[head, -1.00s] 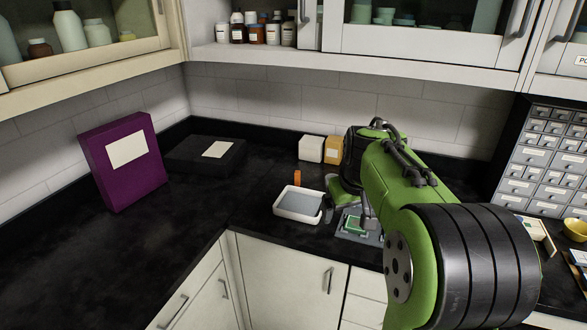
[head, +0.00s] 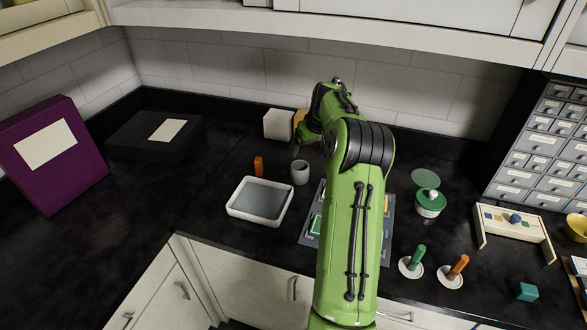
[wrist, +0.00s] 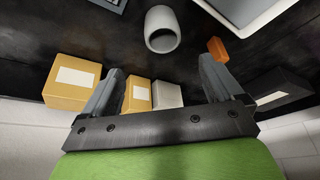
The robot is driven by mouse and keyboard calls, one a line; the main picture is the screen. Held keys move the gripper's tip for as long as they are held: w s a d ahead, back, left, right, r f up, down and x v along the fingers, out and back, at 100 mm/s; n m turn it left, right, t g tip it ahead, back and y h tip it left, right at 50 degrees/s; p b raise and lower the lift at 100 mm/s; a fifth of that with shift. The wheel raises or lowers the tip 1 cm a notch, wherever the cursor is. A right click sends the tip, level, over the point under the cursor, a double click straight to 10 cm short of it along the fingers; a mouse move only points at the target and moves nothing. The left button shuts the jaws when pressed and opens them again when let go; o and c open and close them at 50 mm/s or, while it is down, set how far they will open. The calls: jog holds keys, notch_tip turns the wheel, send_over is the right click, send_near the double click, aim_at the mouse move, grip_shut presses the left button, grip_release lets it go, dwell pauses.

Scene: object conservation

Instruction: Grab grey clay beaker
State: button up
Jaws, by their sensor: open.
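The grey clay beaker (head: 300,172) stands upright on the black counter, just right of the white tray's back corner. In the wrist view the beaker (wrist: 161,28) is at top centre, with its open mouth showing. My gripper (wrist: 163,68) is open and empty in the wrist view, its two fingers wide apart. The beaker lies beyond the fingertips, roughly in line with the gap between them, and I see no contact. In the head view my arm hides most of the gripper, which is just behind the beaker.
A white tray (head: 233,206) with a grey bottom and an orange block (head: 258,166) are close left of the beaker. A white box (head: 278,124) stands behind it. A grey mat (head: 310,236) lies at front right, partly under my arm.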

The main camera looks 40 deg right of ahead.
aim_at(300, 173)
jog(key=x, duration=1.4)
jog(key=shift+a+f+b, duration=0.2)
jog(key=shift+f+b, duration=0.15)
jog(key=shift+f, duration=0.1)
jog(key=shift+r, duration=0.1)
jog(key=shift+c, duration=0.2)
jog(key=c, duration=1.1)
